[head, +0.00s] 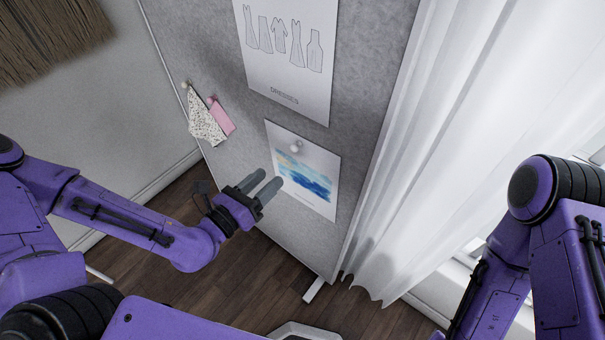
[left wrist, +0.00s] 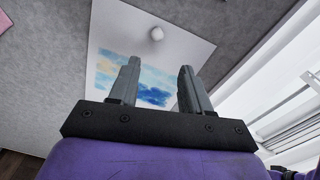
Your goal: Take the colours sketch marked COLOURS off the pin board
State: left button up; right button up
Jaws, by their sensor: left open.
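The colours sketch (head: 308,168) is a white sheet with a blue and yellow watercolour patch, held on the grey pin board (head: 362,85) by a round white pin near its top. Any lettering on it is too small to read. It also shows in the left wrist view (left wrist: 178,48), with the white pin (left wrist: 156,34) above the painted patch. My left gripper (head: 271,181) is open and empty in front of the sketch's left edge, its fingers pointing at the board. In the left wrist view its fingers (left wrist: 157,72) overlap the painted patch. My right gripper is out of view.
A sheet marked DRESSES (head: 290,50) hangs above the sketch. Fabric swatches (head: 206,122) are pinned to the left. A white curtain (head: 440,130) hangs right of the board. The board's foot (head: 314,289) stands on the wooden floor (head: 250,275).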

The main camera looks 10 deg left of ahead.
aim_at(292, 151)
pick_arm(q)
jog(key=b+x, duration=0.1)
jog(key=x, duration=0.2)
jog(key=b+x, duration=0.1)
jog(key=x, duration=0.3)
jog(key=b+x, duration=0.1)
jog(key=x, duration=0.3)
jog(key=shift+w+a+r, duration=0.15)
jog(key=shift+a+r, duration=0.15)
jog(key=shift+a, duration=0.2)
grip_shut()
